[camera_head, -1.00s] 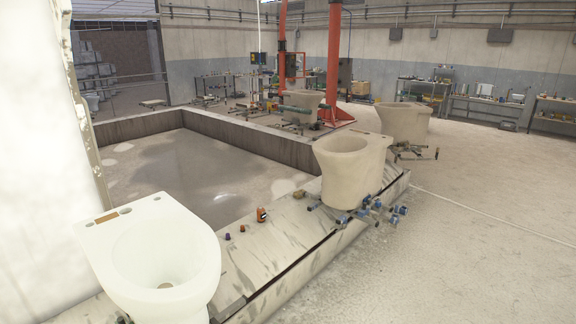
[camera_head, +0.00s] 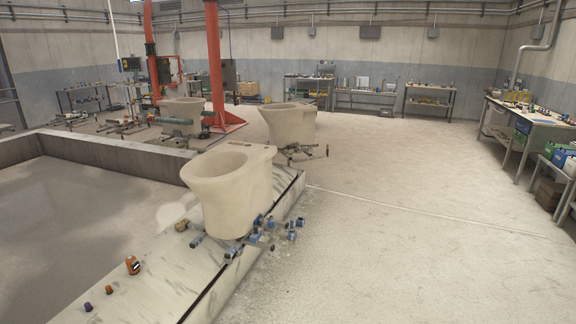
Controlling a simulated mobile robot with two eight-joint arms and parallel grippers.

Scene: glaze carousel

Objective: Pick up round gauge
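I cannot make out a round gauge for certain at this distance. On the pale ledge at the lower left stand a small orange item with a dark face (camera_head: 132,265), a tiny orange piece (camera_head: 109,289) and a purple piece (camera_head: 88,306). A small tan item (camera_head: 182,225) lies farther along, beside the near beige toilet bowl (camera_head: 228,190). More small items sit on the workbench (camera_head: 528,118) at the right, too small to tell apart. Neither of my grippers is in view.
The near bowl rests on a stand with blue fittings (camera_head: 262,236) on the ledge. A sunken walled basin (camera_head: 70,215) lies left. More bowls stand behind, with red posts (camera_head: 214,65). Shelving tables (camera_head: 365,98) line the back wall. The concrete floor (camera_head: 400,230) right of centre is clear.

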